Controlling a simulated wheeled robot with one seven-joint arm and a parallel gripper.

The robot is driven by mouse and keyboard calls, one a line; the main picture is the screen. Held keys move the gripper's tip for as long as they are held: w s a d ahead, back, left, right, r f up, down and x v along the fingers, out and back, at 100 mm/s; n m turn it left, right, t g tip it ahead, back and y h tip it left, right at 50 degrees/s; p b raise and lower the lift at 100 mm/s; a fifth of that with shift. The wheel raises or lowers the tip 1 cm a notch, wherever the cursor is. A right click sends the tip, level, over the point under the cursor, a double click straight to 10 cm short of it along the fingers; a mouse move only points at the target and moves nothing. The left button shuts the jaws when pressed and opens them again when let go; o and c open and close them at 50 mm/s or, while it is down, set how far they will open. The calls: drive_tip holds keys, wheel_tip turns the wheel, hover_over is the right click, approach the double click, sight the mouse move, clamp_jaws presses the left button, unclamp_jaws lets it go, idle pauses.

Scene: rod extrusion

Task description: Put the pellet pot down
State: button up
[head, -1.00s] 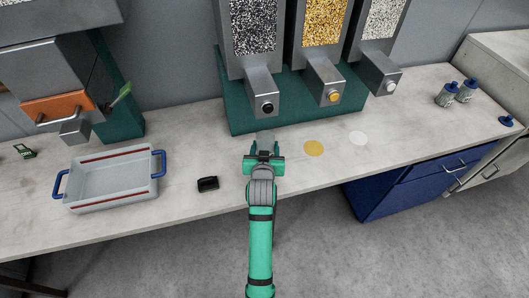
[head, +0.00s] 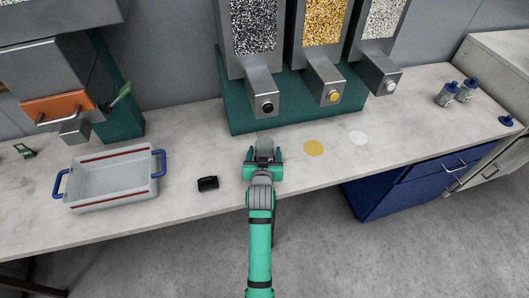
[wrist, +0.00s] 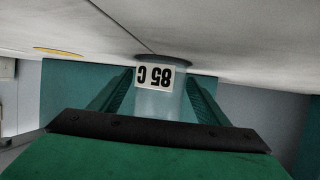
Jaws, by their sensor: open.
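The pellet pot (wrist: 163,104) is a pale, see-through cup with a white label reading "85 G", which appears upside down in the wrist view. It stands between my gripper's two green fingers. In the head view the pot (head: 264,145) shows as a small grey shape just beyond my gripper (head: 263,157), over the bench in front of the black-button dispenser. My gripper (wrist: 161,100) is open, with a finger on each side of the pot. The pot's base seems to meet the bench top in the wrist view. Its contents cannot be made out.
A yellow disc (head: 314,148) and a white disc (head: 358,138) mark the bench to the right. Dispenser spouts (head: 262,93) overhang behind. A grey tray (head: 113,198) with blue handles and a small black object (head: 208,184) are at left. Blue-capped bottles (head: 447,95) stand far right.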

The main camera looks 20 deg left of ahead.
drive_tip(key=shift+s+r, duration=0.15)
drive_tip(key=v, duration=1.1)
drive_tip(key=shift+s+d+r, duration=0.1)
drive_tip(key=shift+s+r, duration=0.05)
drive_tip(key=shift+s, duration=0.15)
drive_tip(key=s+d+f+m+t+h, duration=0.1)
drive_tip(key=s+d+f, duration=0.2)
drive_tip(key=s+d, duration=0.45)
drive_tip(key=s+d+f+m+h, duration=0.1)
drive_tip(key=s+d+f, duration=0.3)
drive_tip(key=s, duration=0.6)
drive_tip(key=s+d+r+h, duration=0.1)
drive_tip(key=s+d+r, duration=0.1)
drive_tip(key=s, duration=0.6)
drive_tip(key=s+d+r+m+t, duration=0.1)
drive_tip(key=s+d+r, duration=0.2)
drive_tip(key=s, duration=0.6)
drive_tip(key=shift+r+h, duration=0.25)
drive_tip(key=shift+h, duration=0.15)
drive_tip(key=shift+s, duration=0.15)
